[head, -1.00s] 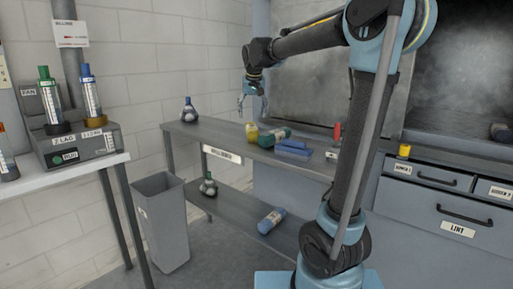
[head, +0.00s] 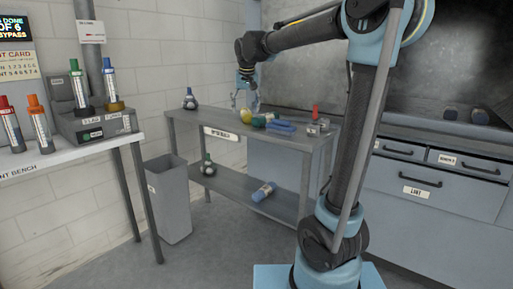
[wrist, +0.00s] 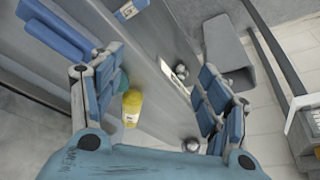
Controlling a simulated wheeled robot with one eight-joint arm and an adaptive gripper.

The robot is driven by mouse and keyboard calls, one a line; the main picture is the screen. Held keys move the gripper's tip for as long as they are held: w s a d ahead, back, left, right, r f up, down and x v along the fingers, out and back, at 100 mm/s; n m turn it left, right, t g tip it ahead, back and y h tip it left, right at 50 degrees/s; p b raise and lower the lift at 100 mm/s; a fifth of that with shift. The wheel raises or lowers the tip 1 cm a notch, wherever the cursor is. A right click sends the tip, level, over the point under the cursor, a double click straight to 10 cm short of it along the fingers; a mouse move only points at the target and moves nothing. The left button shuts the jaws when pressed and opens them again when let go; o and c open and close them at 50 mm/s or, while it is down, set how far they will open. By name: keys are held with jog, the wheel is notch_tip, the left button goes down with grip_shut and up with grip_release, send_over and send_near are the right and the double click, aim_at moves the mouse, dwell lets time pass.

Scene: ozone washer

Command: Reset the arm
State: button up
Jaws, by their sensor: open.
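My gripper (head: 246,97) hangs at the end of my raised arm, in front of the wall and near the back edge of the grey bench (head: 190,122). It points down, open, with nothing seen between its fingers. In the wrist view my gripper (wrist: 160,85) has its two blue padded fingers wide apart. A yellow bottle (wrist: 132,108) shows below and between them on the bench, beside a teal bottle partly hidden by the left finger.
A blue tray (head: 280,127) and a dark-capped flask (head: 190,100) are on the bench. Its lower shelf holds a blue bottle (head: 264,191) and a green-capped flask (head: 208,167). A grey bin (head: 168,200) stands left. A white bench (head: 60,156) holds several capped cylinders. Drawers (head: 430,180) are right.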

jog(key=s+d+f+g, duration=0.1)
jog(key=s+d+f, duration=0.4)
jog(key=s+d, duration=0.3)
jog(key=s+d+f, duration=0.5)
jog(key=s+d, duration=0.3)
jog(key=s, duration=0.1)
jog(key=s+d+f, duration=0.3)
jog(key=s+f, duration=0.6)
jog(key=s+d+f+m+g, duration=0.1)
jog(key=s+d+f, duration=0.3)
jog(key=s+f, duration=0.4)
jog(key=shift+s+d+f+h, duration=0.2)
jog(key=shift+s+f+h, duration=0.15)
jog(key=shift+s, duration=0.35)
jog(key=shift+w+f, duration=0.2)
jog(key=shift+w, duration=0.25)
jog(key=shift+c, duration=0.6)
